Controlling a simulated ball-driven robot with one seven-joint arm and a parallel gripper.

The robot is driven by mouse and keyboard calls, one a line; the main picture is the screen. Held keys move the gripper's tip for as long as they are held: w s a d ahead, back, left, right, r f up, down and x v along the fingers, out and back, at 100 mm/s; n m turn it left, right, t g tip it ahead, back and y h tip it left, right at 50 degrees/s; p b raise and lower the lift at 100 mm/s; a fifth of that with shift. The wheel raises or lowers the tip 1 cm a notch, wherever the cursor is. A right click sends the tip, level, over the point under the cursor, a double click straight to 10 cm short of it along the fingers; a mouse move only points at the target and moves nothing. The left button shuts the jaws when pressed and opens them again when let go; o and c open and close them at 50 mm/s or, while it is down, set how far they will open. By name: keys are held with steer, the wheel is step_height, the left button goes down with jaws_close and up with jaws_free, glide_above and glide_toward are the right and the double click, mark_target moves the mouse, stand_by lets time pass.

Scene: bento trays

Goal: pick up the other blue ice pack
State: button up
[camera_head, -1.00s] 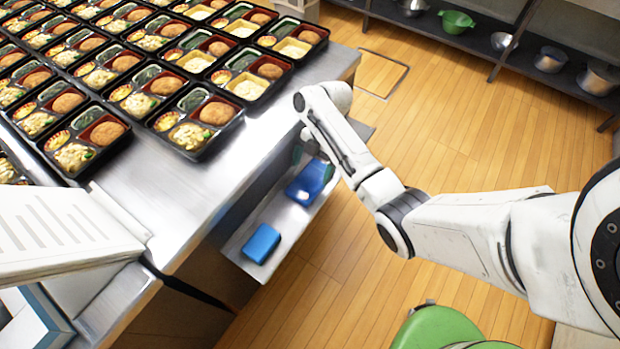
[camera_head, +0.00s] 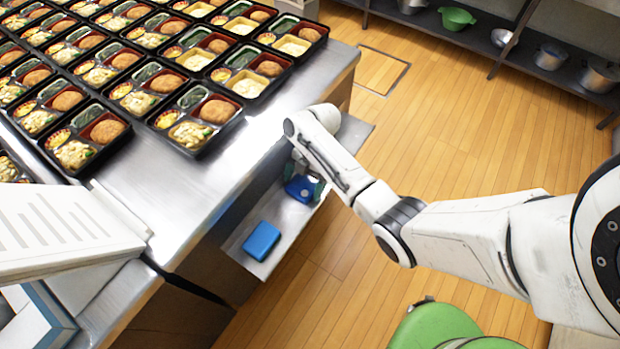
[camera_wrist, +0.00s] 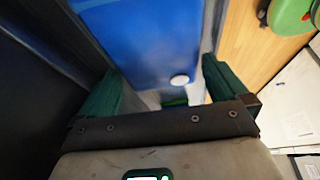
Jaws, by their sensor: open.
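Two blue ice packs are on the narrow metal shelf (camera_head: 285,225) beside the counter. The nearer ice pack (camera_head: 262,240) lies flat and fully in view. The farther ice pack (camera_head: 298,190) is under my gripper (camera_head: 304,178), which partly hides it. In the wrist view a large blue ice pack (camera_wrist: 140,45) with a white round cap fills the space beyond and between the green fingers of my gripper (camera_wrist: 162,85). The fingers are apart, one on each side of the pack. I cannot tell whether they touch it.
The metal counter (camera_head: 195,185) with rows of bento trays (camera_head: 200,122) stands at left, its edge close to my arm. A green stool (camera_head: 440,325) is at the bottom. A dark shelf (camera_head: 520,55) with bowls is at the back. The wooden floor at right is clear.

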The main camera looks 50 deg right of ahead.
steer(key=shift+f, duration=0.25)
stand_by(0.3)
steer(key=c, duration=1)
steer(key=shift+r, duration=0.1)
